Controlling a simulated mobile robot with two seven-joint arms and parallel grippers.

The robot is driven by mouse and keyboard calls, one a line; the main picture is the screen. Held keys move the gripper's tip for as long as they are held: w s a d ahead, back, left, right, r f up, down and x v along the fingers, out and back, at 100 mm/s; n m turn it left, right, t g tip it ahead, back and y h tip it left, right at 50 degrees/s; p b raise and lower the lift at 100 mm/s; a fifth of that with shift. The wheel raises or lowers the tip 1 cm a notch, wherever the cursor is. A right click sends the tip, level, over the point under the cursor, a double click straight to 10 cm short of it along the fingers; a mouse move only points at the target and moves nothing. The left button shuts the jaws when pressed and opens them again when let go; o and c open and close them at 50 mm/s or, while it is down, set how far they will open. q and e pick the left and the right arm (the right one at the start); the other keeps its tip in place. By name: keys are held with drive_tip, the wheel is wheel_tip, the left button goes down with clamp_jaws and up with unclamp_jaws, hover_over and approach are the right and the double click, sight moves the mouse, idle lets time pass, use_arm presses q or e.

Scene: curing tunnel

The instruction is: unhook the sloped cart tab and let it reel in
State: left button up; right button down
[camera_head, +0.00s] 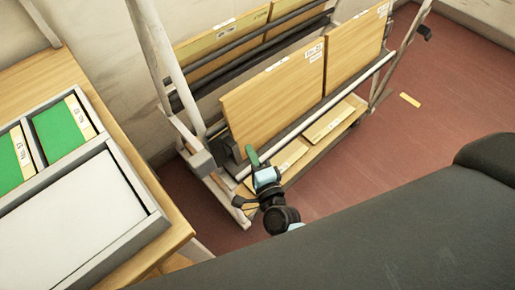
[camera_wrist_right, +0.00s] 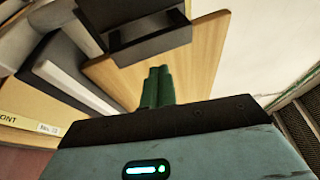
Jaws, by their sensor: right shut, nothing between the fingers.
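The sloped cart (camera_head: 182,85) is a grey metal frame with tilted wooden boards, standing on the floor at the upper middle of the head view. My right gripper (camera_head: 251,156) is at the lower left of its front board (camera_head: 275,98). Its green fingers are shut with nothing between them; they also show in the right wrist view (camera_wrist_right: 158,86), pointing at a wooden board (camera_wrist_right: 205,60). A dark block (camera_wrist_right: 130,35) sits just beyond the fingertips there. I cannot make out the tab or its hook. My left gripper is out of view.
A wooden table (camera_head: 35,75) at the left carries a grey tray (camera_head: 157,217) with green pieces and a pale panel. Flat boards (camera_head: 330,120) lie on the cart's lower shelf.

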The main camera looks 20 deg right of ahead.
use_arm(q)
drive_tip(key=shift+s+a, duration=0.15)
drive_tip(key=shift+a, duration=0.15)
use_arm(e)
drive_tip(key=shift+s+a, duration=0.4)
drive_tip(key=shift+a, duration=0.45)
drive_tip(key=shift+a, duration=0.1)
drive_tip(key=s, duration=0.7)
drive_tip(key=shift+s+d, duration=0.35)
drive_tip(key=shift+d, duration=0.1)
